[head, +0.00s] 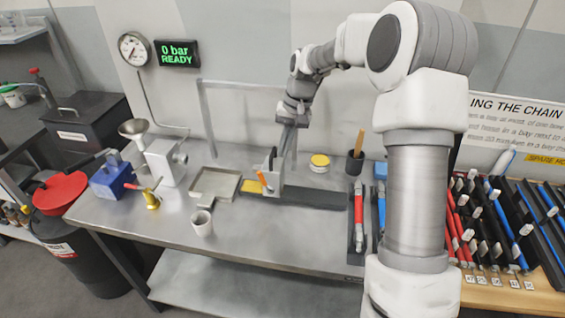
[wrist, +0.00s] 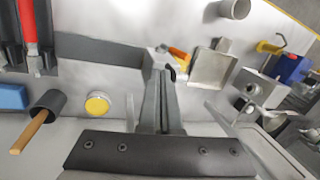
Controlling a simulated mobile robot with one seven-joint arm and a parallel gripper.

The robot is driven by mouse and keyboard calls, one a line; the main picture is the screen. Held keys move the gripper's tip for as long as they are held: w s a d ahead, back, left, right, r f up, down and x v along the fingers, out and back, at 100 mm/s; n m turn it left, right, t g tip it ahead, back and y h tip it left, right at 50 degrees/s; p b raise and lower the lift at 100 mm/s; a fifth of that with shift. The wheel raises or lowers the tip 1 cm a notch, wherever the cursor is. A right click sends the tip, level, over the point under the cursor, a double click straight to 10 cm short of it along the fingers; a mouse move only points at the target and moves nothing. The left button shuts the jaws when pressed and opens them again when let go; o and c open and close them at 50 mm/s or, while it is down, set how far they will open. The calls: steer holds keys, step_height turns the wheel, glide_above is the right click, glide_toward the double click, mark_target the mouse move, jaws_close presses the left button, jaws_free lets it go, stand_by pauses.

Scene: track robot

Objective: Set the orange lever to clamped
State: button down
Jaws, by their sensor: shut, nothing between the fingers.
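The orange lever (head: 264,180) sits on a light grey clamp block (head: 273,172) at the yellow-marked end of a dark strip on the bench. It leans to the upper left in the head view. In the wrist view the orange lever (wrist: 180,55) lies just beyond my fingertips, partly behind a dark curved part. My gripper (head: 284,160) reaches down from above and behind the block; its fingers (wrist: 164,75) are shut and empty. The fingertips are close to the block; I cannot tell whether they touch it or the lever.
A grey frame (head: 203,115) rises behind. The front bench is clear.

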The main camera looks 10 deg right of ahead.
steer(key=shift+v, duration=2.1)
steer(key=shift+w+a, duration=0.15)
